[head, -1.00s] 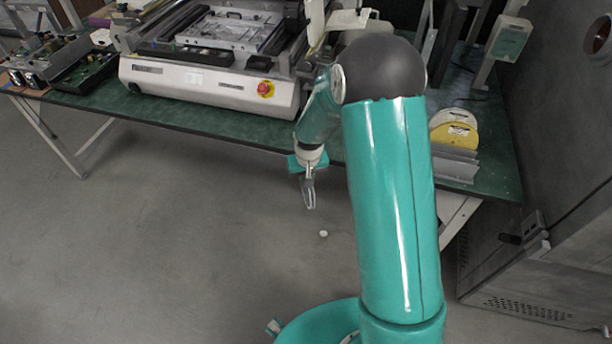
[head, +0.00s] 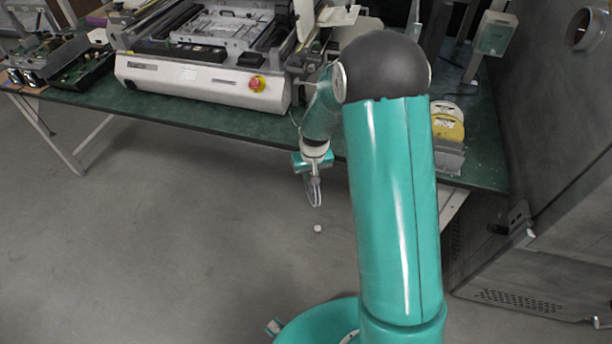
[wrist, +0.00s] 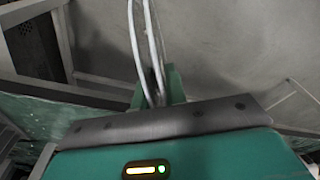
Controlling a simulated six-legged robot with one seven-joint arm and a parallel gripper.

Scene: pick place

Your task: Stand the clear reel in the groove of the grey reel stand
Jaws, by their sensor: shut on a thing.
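My gripper (head: 314,176) hangs in front of the table's edge, over the floor, left of my upper arm. It is shut on the clear reel (head: 314,194), which points down and shows nearly edge-on. In the wrist view the clear reel (wrist: 147,42) shows as thin pale rims rising from between the green fingers (wrist: 160,90). The grey reel stand (head: 449,160) is on the right part of the table, partly hidden behind my arm. A yellow reel (head: 448,130) and a white reel (head: 445,108) stand at it. The groove is not clear to see.
A large white machine (head: 200,82) with a red button fills the table's left and middle. Green table top (head: 485,150) is bare right of the stand. A grey cabinet (head: 540,270) stands at the right. A small white thing (head: 318,228) lies on the floor.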

